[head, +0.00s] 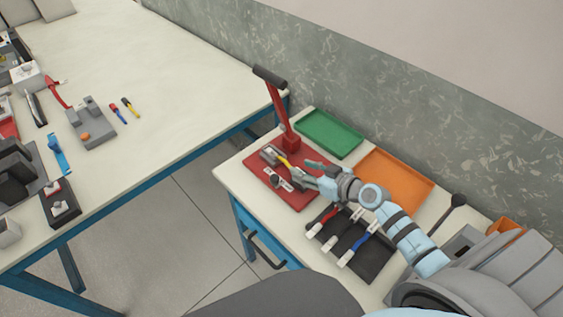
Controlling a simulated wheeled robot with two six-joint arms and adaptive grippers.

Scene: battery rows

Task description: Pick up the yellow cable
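The yellow cable (284,160) is short and thin and lies at the red press base (262,171), with one end at a grey metal block (269,153). My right gripper (306,172) reaches in from the right, low over the red base, beside the near end of the cable. Its fingers look spread apart. The fingers partly hide that end, and I cannot tell whether they touch the cable. My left gripper is not in view.
The press's red lever (278,105) stands upright behind the cable. A green tray (328,134), an orange tray (397,176) and a black tray (377,265) with red and blue cables are close by. A larger table (165,55) with tools stands at left.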

